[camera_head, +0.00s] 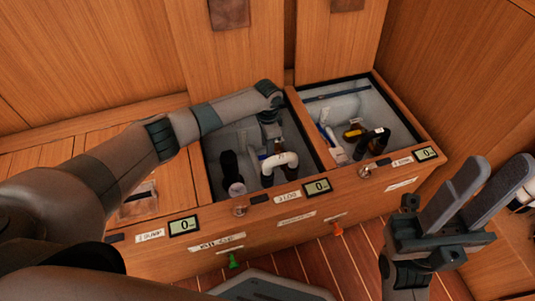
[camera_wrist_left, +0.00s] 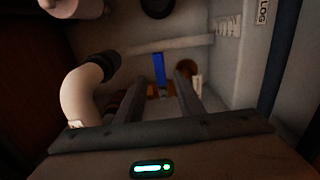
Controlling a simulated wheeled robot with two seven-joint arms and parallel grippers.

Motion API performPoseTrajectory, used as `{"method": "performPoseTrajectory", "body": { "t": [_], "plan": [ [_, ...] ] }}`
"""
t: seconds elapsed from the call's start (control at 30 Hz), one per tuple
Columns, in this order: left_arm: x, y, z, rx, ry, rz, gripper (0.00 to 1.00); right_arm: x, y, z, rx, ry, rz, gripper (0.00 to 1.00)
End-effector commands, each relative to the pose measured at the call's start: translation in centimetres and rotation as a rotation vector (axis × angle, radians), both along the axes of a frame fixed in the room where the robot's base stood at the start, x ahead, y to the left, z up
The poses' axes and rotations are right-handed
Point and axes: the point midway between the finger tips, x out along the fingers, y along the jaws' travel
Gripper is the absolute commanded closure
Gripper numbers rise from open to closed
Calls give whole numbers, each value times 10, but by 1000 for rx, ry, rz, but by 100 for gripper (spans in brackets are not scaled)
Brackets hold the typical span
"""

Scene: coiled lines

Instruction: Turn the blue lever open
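The blue lever (camera_wrist_left: 159,68) shows upright in the left wrist view, ahead of and between the two fingers of my left gripper (camera_wrist_left: 160,82). A visible gap separates the fingers, and I cannot tell whether either touches the lever. In the head view my left gripper (camera_head: 270,132) reaches down into the middle compartment, and its fingers are mostly hidden. A blue piece (camera_head: 330,135) also shows in the right compartment; I cannot tell its relation to the lever. My right gripper (camera_head: 495,172) is raised at the right, its fingers apart and empty.
A white bent pipe (camera_head: 280,160) stands close to my left gripper; it also shows in the left wrist view (camera_wrist_left: 82,95). A dark upright fitting (camera_head: 229,165) is to its left. A wooden divider (camera_head: 308,130) separates the compartments. Small displays (camera_head: 317,187) line the front ledge.

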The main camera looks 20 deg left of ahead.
Motion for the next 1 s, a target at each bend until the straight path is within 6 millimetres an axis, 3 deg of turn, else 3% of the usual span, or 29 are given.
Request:
{"method": "performPoseTrajectory", "body": {
  "t": [0.03,0.23,0.67,0.8,1.0],
  "plan": [
    [-1,1,-11,2,3,1,66,1,1,-2,4,-7,4,69],
    [0,0,-30,2,1,0,66,3,3,2,13,-22,15,69],
    [0,0,-35,1,1,0,66,4,4,5,16,-27,19,69],
    [0,0,-35,1,1,0,97,4,4,5,15,-27,19,69],
    [0,1,-35,1,1,0,100,3,4,5,15,-27,19,69]
  ]
}}
